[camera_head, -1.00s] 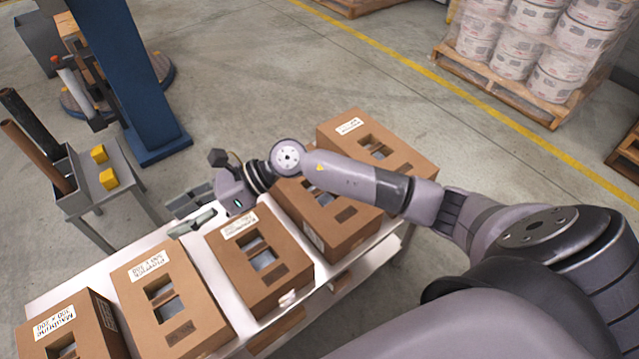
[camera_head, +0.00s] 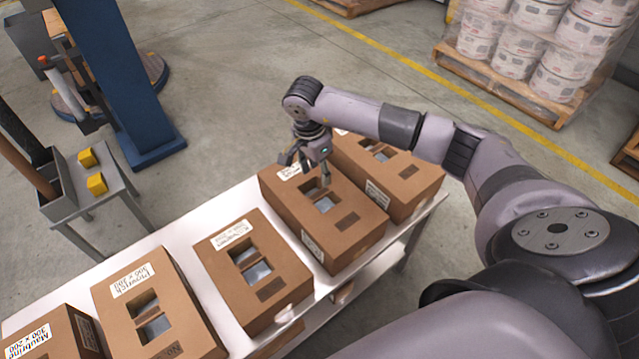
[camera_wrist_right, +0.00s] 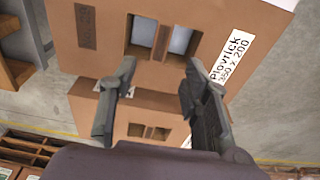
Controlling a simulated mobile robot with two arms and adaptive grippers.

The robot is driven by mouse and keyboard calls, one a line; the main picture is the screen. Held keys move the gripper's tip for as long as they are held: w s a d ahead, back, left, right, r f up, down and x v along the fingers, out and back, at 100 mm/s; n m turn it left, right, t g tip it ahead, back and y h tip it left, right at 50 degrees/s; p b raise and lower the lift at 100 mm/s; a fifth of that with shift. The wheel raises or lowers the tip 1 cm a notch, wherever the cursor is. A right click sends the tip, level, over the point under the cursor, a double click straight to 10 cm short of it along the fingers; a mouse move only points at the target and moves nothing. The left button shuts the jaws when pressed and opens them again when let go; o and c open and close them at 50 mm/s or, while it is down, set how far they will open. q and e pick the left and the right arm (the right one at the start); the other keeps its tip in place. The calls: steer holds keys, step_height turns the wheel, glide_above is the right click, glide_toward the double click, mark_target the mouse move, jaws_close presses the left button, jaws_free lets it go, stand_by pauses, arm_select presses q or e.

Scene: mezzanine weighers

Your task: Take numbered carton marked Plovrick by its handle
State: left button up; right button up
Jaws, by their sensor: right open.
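The carton marked Plovrick (camera_wrist_right: 205,25) fills the upper part of the right wrist view. Its white label (camera_wrist_right: 231,62) is at the right. Two square openings in its top have a brown handle strip (camera_wrist_right: 161,42) between them. In the head view, my right gripper (camera_head: 318,178) is above the brown carton second from the right (camera_head: 350,205), partly covering its label and handle. Its fingers point down, and it is open and empty. In the wrist view my right gripper (camera_wrist_right: 158,92) has its fingers spread either side of the strip's line; contact cannot be told. My left gripper is not shown.
Similar cartons stand in a row on the white table (camera_head: 180,229), one close at the far right (camera_head: 398,180) and others to the left (camera_head: 250,275). A blue column (camera_head: 115,80) and a grey stand (camera_head: 100,207) are behind. Wrapped buckets (camera_head: 545,50) stand on a pallet.

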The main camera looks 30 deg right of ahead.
mark_target(319, 193)
steer(key=f+b, duration=0.1)
steer(key=f, duration=0.2)
steer(key=f+b, duration=0.3)
steer(key=f, duration=0.2)
steer(key=shift+d+f+b, duration=0.3)
steer(key=shift+f, duration=0.05)
steer(key=shift+r, duration=0.1)
steer(key=shift+c, duration=0.3)
jaws_close()
steer(key=shift+w+r, duration=0.1)
